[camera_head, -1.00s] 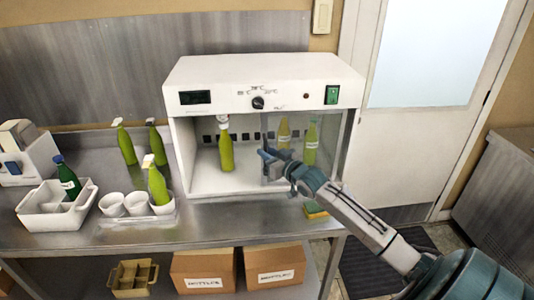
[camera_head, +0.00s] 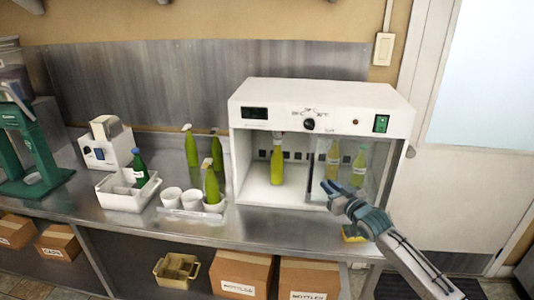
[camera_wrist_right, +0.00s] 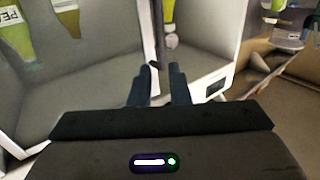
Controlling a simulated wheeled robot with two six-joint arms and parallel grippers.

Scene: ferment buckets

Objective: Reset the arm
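My right gripper (camera_head: 333,189) is in front of the right half of the white cabinet (camera_head: 322,92), near its glass door pane (camera_head: 380,160). In the right wrist view its two dark fingers (camera_wrist_right: 160,72) stand apart with nothing clearly held between them. A cabinet edge or door edge shows just beyond the fingertips; whether they touch it I cannot tell. A green-yellow bottle (camera_head: 277,165) stands inside on the cabinet's left. Two more bottles (camera_head: 333,158) (camera_head: 359,167) show behind the glass on the right. My left gripper is not in view.
On the steel counter (camera_head: 270,226) are white cups on a tray (camera_head: 180,213), several green bottles (camera_head: 191,147), a white bin (camera_head: 120,196) with a dark green bottle, and a green press-like device (camera_head: 35,150). A yellow sponge (camera_head: 352,235) lies close below my right gripper. Boxes stand below.

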